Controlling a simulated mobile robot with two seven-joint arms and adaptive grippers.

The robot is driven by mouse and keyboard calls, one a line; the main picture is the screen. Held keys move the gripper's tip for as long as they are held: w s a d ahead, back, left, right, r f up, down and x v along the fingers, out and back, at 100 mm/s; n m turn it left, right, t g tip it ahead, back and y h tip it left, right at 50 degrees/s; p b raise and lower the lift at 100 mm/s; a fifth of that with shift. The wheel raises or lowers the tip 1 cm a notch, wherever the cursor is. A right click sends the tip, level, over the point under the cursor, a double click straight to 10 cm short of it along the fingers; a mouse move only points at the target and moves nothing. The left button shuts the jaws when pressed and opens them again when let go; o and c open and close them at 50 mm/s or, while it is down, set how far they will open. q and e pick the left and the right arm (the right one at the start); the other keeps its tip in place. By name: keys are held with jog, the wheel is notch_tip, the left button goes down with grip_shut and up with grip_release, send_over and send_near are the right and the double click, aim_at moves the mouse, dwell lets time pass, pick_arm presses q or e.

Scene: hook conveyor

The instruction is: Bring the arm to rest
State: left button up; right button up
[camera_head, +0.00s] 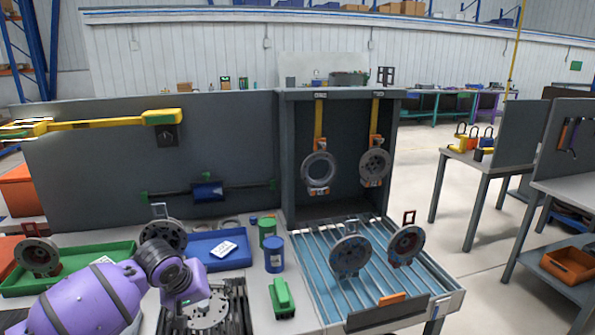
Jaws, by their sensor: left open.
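My left arm, purple with dark joints, comes in from the lower left. My left gripper (181,299) is at its end, pointing down beside a round grey part (207,311) on a dark ribbed fixture (236,300). The fingertips are small and partly hidden, and no held object shows between them. The gripper is open. My right gripper is not in view.
A green tray (112,256) and a blue tray (235,258) lie behind the arm. Blue (274,256) and green (267,230) cylinders stand nearby. Two flanged parts hang on yellow hooks in the grey booth (335,100). Two more stand on the slatted conveyor (315,270).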

pick_arm(q)
jog(key=s+d+f+m+t+h+p, duration=0.1)
jog(key=s+d+f+m+t+h, duration=0.3)
jog(key=s+d+f+m, duration=0.6)
jog(key=s+a+f+n+y, duration=0.1)
jog(key=s+f, duration=0.3)
jog(key=s, duration=0.7)
jog(key=s+a+f+n+y+p, duration=0.1)
jog(key=s+a+f+n+y, duration=0.1)
jog(key=s, duration=0.9)
jog(key=s+a+f+n+y, duration=0.2)
jog(key=s+a+f, duration=0.2)
jog(key=s, duration=0.8)
notch_tip(320, 180, down, 2)
jog(key=shift+f+n+g, duration=0.1)
jog(key=shift+n+g, duration=0.2)
jog(key=shift+g, duration=0.1)
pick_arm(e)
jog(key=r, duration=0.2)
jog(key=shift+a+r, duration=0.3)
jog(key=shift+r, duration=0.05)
